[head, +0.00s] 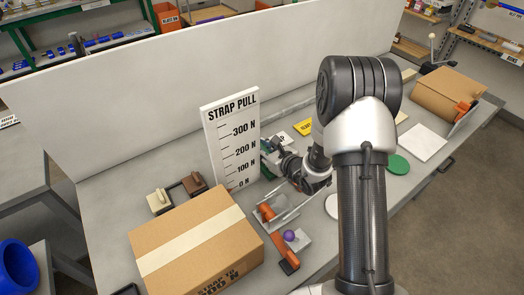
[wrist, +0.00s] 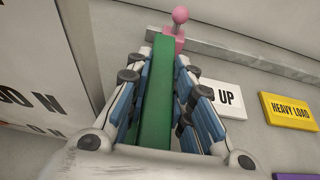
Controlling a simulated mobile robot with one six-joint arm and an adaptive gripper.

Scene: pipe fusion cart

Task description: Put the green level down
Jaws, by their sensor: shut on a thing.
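The green level (wrist: 154,105) is a long green bar in the wrist view, running away from the camera between the fingers. My gripper (wrist: 155,95) is shut on it, with blue-padded fingers on both sides. In the head view my gripper (head: 280,163) is just right of the strap pull board, low over the bench, and mostly hides the level. Whether the level touches the bench cannot be told.
The upright STRAP PULL board (head: 232,140) stands close on the left. A pink block with a ball (wrist: 170,38) is beyond the level's far end, by a grey rail. A white UP card (wrist: 224,98) and yellow HEAVY LOAD card (wrist: 289,110) lie right. A carton (head: 195,243) is in front.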

